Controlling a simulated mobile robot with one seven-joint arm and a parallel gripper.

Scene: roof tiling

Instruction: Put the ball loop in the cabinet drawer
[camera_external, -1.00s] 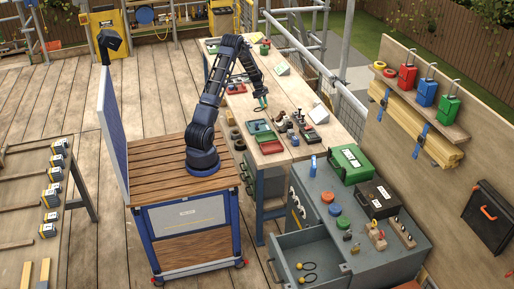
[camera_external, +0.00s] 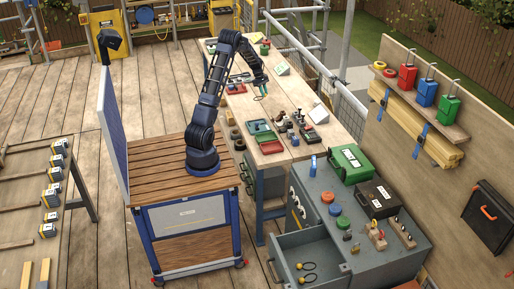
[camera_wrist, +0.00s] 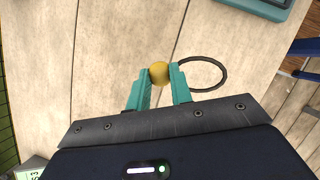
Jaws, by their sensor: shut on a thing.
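My gripper (camera_wrist: 160,82) has teal fingers shut on the yellow ball of a ball loop (camera_wrist: 158,72) in the wrist view. Its dark ring (camera_wrist: 224,75) sticks out to the right of the fingers. In the external view my gripper (camera_external: 261,93) is over the wooden workbench, and the held loop is too small there to make out. The cabinet drawer (camera_external: 305,248) is pulled open at the front of the grey cabinet (camera_external: 352,225). Two ball loops (camera_external: 308,272) with yellow balls lie inside the drawer.
The workbench (camera_external: 290,95) carries a green tray (camera_external: 259,127), a red tray (camera_external: 268,145) and several small tools. On the cabinet top stand a green case (camera_external: 350,163), a black case (camera_external: 377,198) and coloured round pieces. The drawer's left part looks clear.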

